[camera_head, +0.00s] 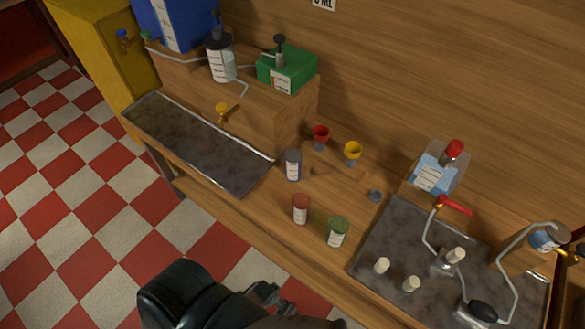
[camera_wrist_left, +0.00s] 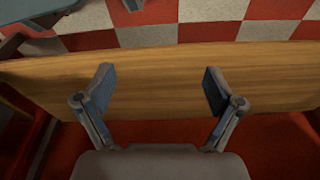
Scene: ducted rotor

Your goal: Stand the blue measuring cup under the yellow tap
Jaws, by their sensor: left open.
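The blue measuring cup (camera_head: 292,165) stands upright on the wooden counter, just right of the left metal tray (camera_head: 200,143). The yellow tap (camera_head: 224,112) sticks out from the wooden box front above that tray, and the tray under it is bare. My left gripper (camera_head: 268,293) is low in the head view, in front of the counter's front edge and well apart from the cup. In the left wrist view, my left gripper (camera_wrist_left: 160,82) is open and empty, with a wooden board behind its fingers. My right gripper is not in view.
A red cup (camera_head: 300,209) and a green cup (camera_head: 338,232) stand near the counter's front edge. Red (camera_head: 320,135) and yellow (camera_head: 352,152) funnels stand behind. A right tray (camera_head: 385,240) holds bent pipes and pale stoppers.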

